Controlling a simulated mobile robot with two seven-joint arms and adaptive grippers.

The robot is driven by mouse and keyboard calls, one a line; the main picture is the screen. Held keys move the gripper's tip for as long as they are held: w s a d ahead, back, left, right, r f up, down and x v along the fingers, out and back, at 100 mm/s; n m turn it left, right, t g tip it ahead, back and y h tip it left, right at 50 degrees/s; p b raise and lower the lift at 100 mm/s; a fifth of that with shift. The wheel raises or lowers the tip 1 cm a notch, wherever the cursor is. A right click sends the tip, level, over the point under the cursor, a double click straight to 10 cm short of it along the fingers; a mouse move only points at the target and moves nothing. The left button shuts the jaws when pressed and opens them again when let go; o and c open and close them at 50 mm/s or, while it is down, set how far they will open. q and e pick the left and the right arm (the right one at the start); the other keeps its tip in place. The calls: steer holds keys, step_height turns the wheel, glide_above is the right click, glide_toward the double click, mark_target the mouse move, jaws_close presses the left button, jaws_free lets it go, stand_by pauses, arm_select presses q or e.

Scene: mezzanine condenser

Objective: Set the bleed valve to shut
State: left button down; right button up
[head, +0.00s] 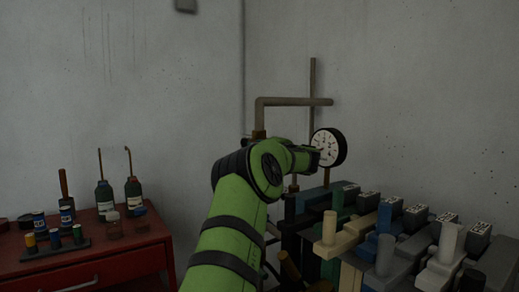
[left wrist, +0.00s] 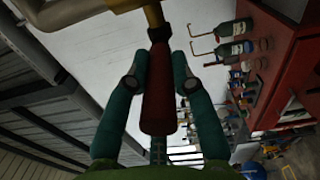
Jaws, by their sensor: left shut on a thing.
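The bleed valve's red tapered handle (left wrist: 157,112) shows in the middle of the left wrist view, joined at the top to a brass-coloured fitting (left wrist: 152,14). My left gripper (left wrist: 160,72) is shut on this handle, with one teal finger on each side of it. In the head view my green left arm reaches to the pipework, and its wrist hides the handle and most of the gripper. A bent brown pipe (head: 285,101) rises behind the wrist. A round white gauge (head: 329,148) is just right of it. My right gripper is not in view.
A dense group of blocks and pegs (head: 388,250) fills the lower right, close to my arm. A red cabinet (head: 110,262) at the left carries two dark bottles (head: 105,197) (head: 134,192) and several small containers. The grey wall stands close behind the pipe.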

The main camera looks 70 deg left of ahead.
arm_select(q)
steer(key=c, duration=1)
jaws_free()
steer(key=shift+c, duration=0.2)
steer(key=shift+a+f, duration=0.1)
steer(key=shift+f, duration=0.05)
steer(key=v, duration=1.2)
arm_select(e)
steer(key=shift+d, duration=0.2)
arm_select(q)
steer(key=shift+w, duration=0.15)
